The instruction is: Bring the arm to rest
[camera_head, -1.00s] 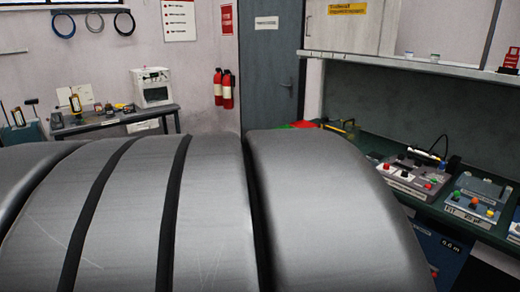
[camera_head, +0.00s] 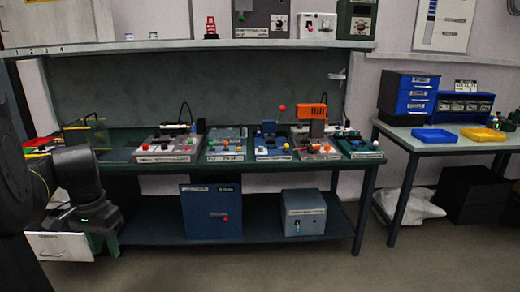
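My arm shows at the left edge in the head view, as dark links bent downward. Its end, my gripper (camera_head: 92,222), hangs low at the left, in front of a white drawer unit (camera_head: 58,246) and left of the workbench (camera_head: 270,166). It is dark and small here, with green parts near it. Whether its fingers are open or shut cannot be made out, and I see nothing clearly held.
Several test devices (camera_head: 168,148) stand along the bench top, with an orange-topped one (camera_head: 312,112) to the right. A blue box (camera_head: 210,212) and a grey box (camera_head: 303,212) sit on the lower shelf. A side table (camera_head: 445,146) holds trays. The front floor is clear.

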